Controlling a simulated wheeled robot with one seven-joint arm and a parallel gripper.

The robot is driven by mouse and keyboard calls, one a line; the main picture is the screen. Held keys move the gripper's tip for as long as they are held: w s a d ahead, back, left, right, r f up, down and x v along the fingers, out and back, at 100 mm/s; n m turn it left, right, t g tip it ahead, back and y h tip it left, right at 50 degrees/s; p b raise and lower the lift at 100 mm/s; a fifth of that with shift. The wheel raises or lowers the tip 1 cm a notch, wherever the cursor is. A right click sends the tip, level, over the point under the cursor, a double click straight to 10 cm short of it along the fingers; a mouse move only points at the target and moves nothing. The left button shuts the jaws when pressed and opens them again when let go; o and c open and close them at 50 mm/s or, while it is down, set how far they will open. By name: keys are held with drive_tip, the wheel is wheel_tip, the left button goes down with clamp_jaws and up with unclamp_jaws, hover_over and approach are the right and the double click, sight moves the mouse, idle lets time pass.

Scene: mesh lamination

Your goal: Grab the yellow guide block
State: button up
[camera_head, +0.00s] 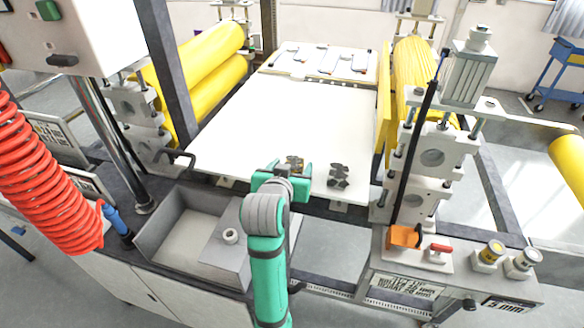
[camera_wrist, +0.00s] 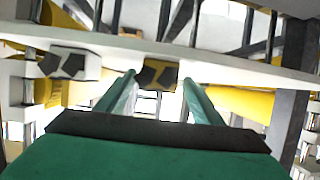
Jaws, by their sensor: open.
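The yellow guide block (camera_head: 294,160), with dark markings, sits at the near edge of the white table (camera_head: 270,110), partly hidden by my gripper (camera_head: 282,172). In the wrist view the yellow block (camera_wrist: 160,74) lies between the two green fingers of my gripper (camera_wrist: 159,80), just beyond or at their tips. The fingers stand apart, with nothing clearly held. I cannot tell whether either finger touches the block.
A white and dark block (camera_head: 338,176) stands close to the right; it also shows in the wrist view (camera_wrist: 70,63). Yellow rollers (camera_head: 210,65) and a grey roller stand (camera_head: 425,150) flank the table. A grey open box (camera_head: 180,235) is at lower left.

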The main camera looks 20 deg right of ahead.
drive_tip(key=shift+w+d+f, duration=0.3)
drive_tip(key=shift+w+d, duration=0.2)
drive_tip(key=shift+a, duration=0.1)
drive_tip(key=c, duration=1.2)
